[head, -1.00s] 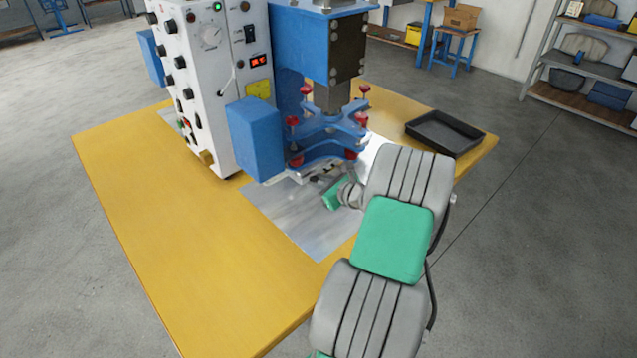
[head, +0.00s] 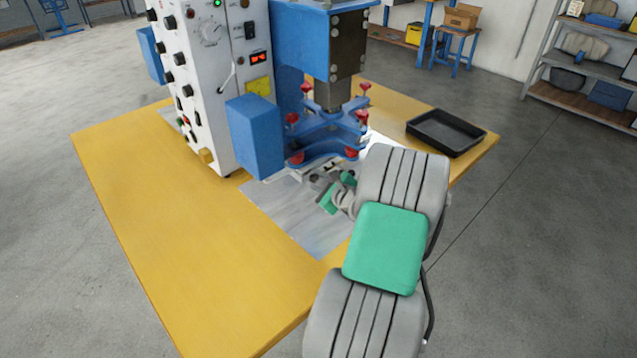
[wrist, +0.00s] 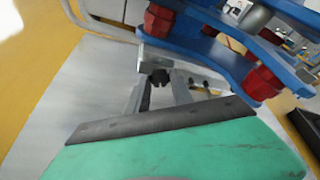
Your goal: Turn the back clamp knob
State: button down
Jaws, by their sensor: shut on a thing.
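In the wrist view, my gripper (wrist: 159,84) has its two grey fingers closed in on a small dark knob (wrist: 160,74). The knob sits at a grey metal clamp (wrist: 152,57) under the blue press head; I take it for the back clamp knob. The fingers hide much of it, so its turn angle cannot be told. In the head view, my gripper (head: 322,180) is low over the metal plate, at the foot of the press (head: 318,45), and the knob is too small to make out.
Blue press plates (head: 325,135) with several red knobs hang close above my gripper. A grey metal plate (head: 295,222) lies on the yellow table (head: 160,225). A white control cabinet (head: 205,90) stands left, a black tray (head: 445,132) right. The table's front left is clear.

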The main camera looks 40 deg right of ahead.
jog(key=shift+a+f+n+h+b, duration=0.1)
jog(key=shift+f+n+h+b, duration=0.15)
jog(key=shift+n+b, duration=0.3)
jog(key=shift+f+n+h+b, duration=0.1)
jog(key=shift+n+h+b, duration=0.15)
jog(key=shift+n+b, duration=0.3)
jog(key=n+b, duration=0.1)
jog(key=b, duration=0.1)
jog(key=n+t+h+b, duration=0.1)
jog(key=b, duration=0.1)
jog(key=shift+f+n, duration=0.25)
jog(key=shift+n, duration=0.05)
jog(key=n+t+h+b, duration=0.1)
jog(key=n+b, duration=0.1)
jog(key=b, duration=0.3)
jog(key=shift+a+n, duration=0.1)
jog(key=shift+n, duration=0.3)
jog(key=n+b, duration=0.1)
jog(key=b, duration=0.1)
jog(key=shift+t+h+b, duration=0.3)
jog(key=shift+r+n, duration=0.1)
jog(key=shift+n, duration=0.2)
jog(key=shift+r+b, duration=0.15)
jog(key=shift+b, duration=0.25)
jog(key=c, duration=1.1)
grip_release()
